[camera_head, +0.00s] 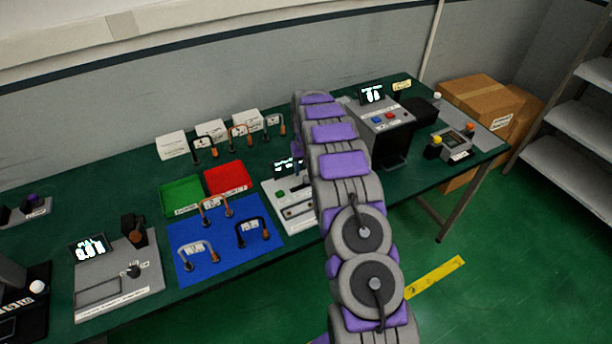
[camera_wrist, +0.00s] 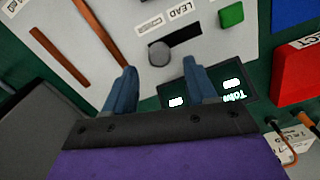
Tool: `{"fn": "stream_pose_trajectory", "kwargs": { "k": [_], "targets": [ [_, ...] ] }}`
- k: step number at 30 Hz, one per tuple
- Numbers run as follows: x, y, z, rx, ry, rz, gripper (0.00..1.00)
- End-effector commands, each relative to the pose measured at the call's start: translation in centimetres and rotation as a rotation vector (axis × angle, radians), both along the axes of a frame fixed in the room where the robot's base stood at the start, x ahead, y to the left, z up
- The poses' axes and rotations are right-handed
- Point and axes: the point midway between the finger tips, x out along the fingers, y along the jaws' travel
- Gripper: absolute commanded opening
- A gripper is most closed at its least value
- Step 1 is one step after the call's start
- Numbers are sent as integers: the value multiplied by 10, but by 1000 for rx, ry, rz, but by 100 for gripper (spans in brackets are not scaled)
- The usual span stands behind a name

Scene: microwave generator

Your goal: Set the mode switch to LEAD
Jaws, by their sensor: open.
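The mode switch shows in the wrist view as a round dark grey knob (camera_wrist: 159,54) at the left end of a black slot (camera_wrist: 184,40) on a pale panel (camera_wrist: 212,58). A LEAD label (camera_wrist: 180,10) is above the slot in that view, with a smaller label (camera_wrist: 150,22) below left of it. My gripper (camera_wrist: 159,66) is open, its two blue fingers on either side of the knob, with gaps visible; contact cannot be told. In the head view, my arm hides the gripper and part of the pale device (camera_head: 271,191).
A green button (camera_wrist: 231,16) and a lit display (camera_wrist: 232,90) are close to the fingers. A red tray (camera_head: 228,178), green tray (camera_head: 181,196) and blue mat (camera_head: 205,268) with handled pieces lie left of the device. A grey machine (camera_head: 375,128) stands right of my arm.

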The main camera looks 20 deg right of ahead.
Motion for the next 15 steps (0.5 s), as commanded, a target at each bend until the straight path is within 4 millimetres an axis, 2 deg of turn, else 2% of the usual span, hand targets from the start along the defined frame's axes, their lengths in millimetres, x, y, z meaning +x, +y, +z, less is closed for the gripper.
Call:
{"fn": "stream_pose_trajectory", "kwargs": {
  "k": [1,6,15],
  "targets": [
    [-1,0,-10,1,5,-1,56],
    [-1,0,-29,0,1,-1,56],
    [0,0,-35,0,-1,0,56]
  ]
}}
